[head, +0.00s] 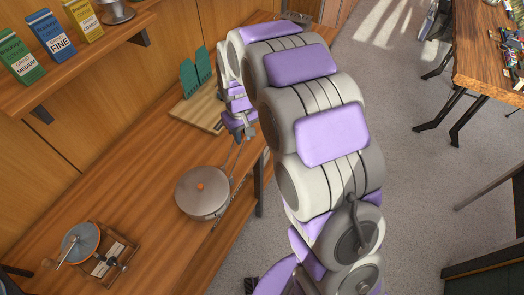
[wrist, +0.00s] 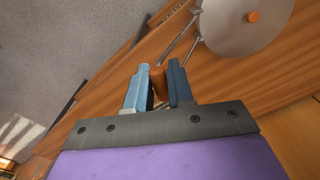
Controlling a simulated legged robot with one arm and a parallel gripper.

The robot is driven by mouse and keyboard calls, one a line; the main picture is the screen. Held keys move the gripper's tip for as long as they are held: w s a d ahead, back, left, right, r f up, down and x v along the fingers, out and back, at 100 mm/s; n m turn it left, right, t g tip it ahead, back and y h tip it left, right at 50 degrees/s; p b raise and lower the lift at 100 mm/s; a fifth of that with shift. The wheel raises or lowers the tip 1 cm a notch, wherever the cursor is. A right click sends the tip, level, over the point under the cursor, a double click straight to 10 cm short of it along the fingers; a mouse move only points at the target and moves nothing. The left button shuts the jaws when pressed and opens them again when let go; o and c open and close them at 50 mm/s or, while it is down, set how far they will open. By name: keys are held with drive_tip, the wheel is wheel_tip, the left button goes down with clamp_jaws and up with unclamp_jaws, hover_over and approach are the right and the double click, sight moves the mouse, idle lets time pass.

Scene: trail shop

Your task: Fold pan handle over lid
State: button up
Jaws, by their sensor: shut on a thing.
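The pan (head: 203,192) sits on the wooden counter, covered by a grey lid (head: 200,188) with a small orange knob (head: 201,186). In the wrist view the lid (wrist: 235,25) is at the top right. A thin wire handle (head: 236,158) extends from the pan's far side toward my gripper. In the wrist view the handle's two wires (wrist: 180,40) run from the pan to a brown grip (wrist: 158,80) between my fingers. My gripper (wrist: 158,84) is shut on this grip, out beyond the pan and not over the lid. In the head view my gripper (head: 240,130) is partly hidden by my arm.
A small stove-like device (head: 100,252) stands at the counter's near left. A wooden board (head: 200,110) with green mitts (head: 196,72) is behind my gripper. A shelf (head: 75,60) with boxes hangs above. The counter (head: 130,185) left of the pan is clear.

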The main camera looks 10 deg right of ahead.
drive_tip(key=shift+s+a+f, duration=0.1)
drive_tip(key=shift+s+a, duration=0.5)
drive_tip(key=shift+a, duration=0.4)
drive_tip(key=shift+s+a+f, duration=0.1)
drive_tip(key=shift+s+a, duration=0.45)
drive_tip(key=shift+a, duration=0.45)
drive_tip(key=shift+s+a+f, duration=0.1)
drive_tip(key=shift+s+a, duration=0.5)
drive_tip(key=shift+a, duration=0.5)
drive_tip(key=shift+s+a+f, duration=0.25)
drive_tip(key=shift+s+a, duration=0.2)
drive_tip(key=shift+a, duration=0.3)
drive_tip(key=shift+s+a+f, duration=0.3)
drive_tip(key=shift+s+a, duration=0.1)
drive_tip(key=shift+a, duration=0.3)
drive_tip(key=shift+s+a+f, duration=0.25)
drive_tip(key=shift+s+a, duration=0.2)
drive_tip(key=shift+a, duration=0.3)
drive_tip(key=shift+o, duration=1.1)
drive_tip(key=shift+s+a+f+b, duration=0.2)
drive_tip(key=shift+s+a, duration=0.1)
drive_tip(key=shift+a, duration=0.25)
drive_tip(key=shift+s+a+f+b, duration=0.15)
drive_tip(key=shift+s+a, duration=0.15)
drive_tip(key=shift+a, duration=0.2)
